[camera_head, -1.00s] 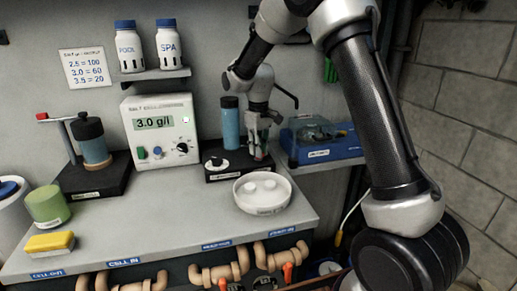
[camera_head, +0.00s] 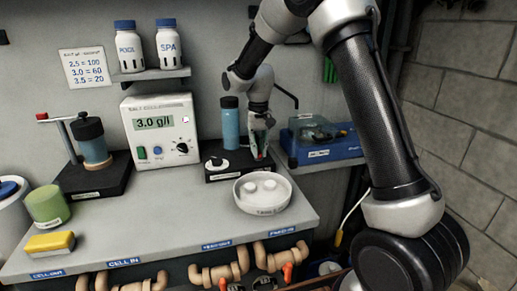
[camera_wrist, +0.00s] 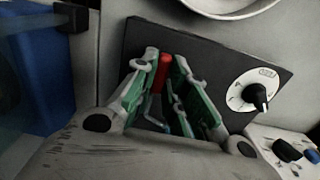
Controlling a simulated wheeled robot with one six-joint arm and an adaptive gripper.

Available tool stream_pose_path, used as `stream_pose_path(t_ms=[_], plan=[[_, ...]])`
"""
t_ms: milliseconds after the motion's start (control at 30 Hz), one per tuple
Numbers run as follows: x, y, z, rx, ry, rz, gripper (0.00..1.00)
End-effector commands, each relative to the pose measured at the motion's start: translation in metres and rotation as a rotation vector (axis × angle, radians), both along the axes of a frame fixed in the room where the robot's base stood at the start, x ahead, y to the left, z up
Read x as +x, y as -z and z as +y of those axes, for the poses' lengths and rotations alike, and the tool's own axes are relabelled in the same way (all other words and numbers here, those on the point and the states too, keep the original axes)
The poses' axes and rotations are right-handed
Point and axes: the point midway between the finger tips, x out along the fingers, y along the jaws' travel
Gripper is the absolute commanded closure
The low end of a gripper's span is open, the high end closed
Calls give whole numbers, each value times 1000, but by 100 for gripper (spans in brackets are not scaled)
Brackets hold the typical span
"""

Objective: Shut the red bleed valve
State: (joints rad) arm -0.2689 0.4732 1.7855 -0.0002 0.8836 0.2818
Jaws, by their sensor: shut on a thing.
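The red bleed valve lever (camera_wrist: 163,72) stands up from a black base plate (camera_wrist: 215,55) in the wrist view. My gripper (camera_wrist: 162,80) has its green-padded fingers on either side of the lever and is shut on it. In the head view my gripper (camera_head: 259,148) is at the right end of the black base plate (camera_head: 212,173), beside a blue cylinder (camera_head: 230,125). The lever is mostly hidden by the fingers there. A white dial with a black knob (camera_wrist: 257,95) sits on the same plate.
A white bowl (camera_head: 284,203) with white tablets stands close in front of the plate. A blue case (camera_head: 325,146) is at the right. The salt meter (camera_head: 158,150) stands to the left. Another stand with a red-tipped lever (camera_head: 42,116) is farther left.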

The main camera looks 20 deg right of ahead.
Motion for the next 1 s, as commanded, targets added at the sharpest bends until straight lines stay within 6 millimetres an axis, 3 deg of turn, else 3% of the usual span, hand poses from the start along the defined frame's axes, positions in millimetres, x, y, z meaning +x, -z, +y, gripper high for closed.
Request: stream_pose_path(t_ms=[333,367,400,500,833,1000], plan=[[1,-1,0,1,4,-4,100],[1,-1,0,1,4,-4,84],[1,-1,0,1,4,-4,77],[1,-1,0,1,3,-3,64],[1,-4,0,1,2,-2,64],[1,-29,0,2,2,-6,64]])
